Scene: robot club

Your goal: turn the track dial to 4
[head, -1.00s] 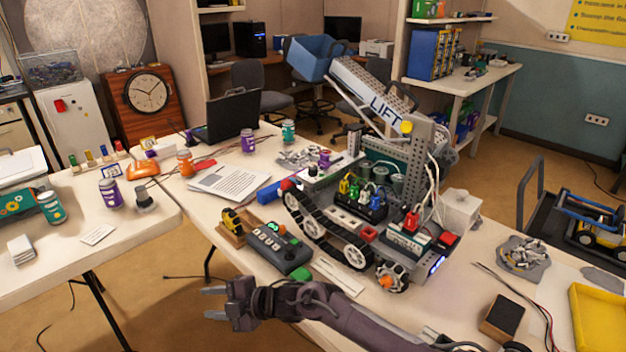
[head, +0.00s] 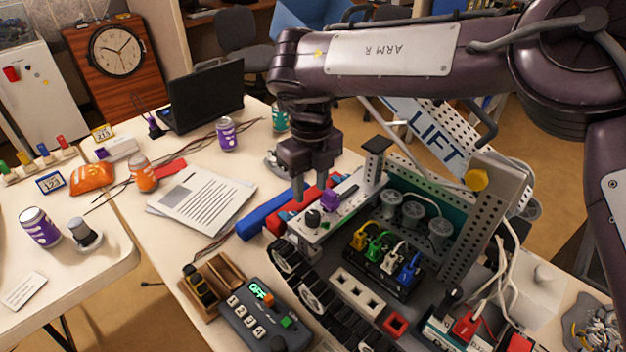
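My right gripper (head: 311,192) points down just above the panel, close to both knobs. Whether a fingertip touches the purple knob is unclear. My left gripper is out of view.
A control box (head: 256,318) with numbered buttons and a green display reading OFF lies in front. Blue (head: 266,212) and red bars lie beside the panel. Papers (head: 203,200) and a laptop (head: 204,97) are left.

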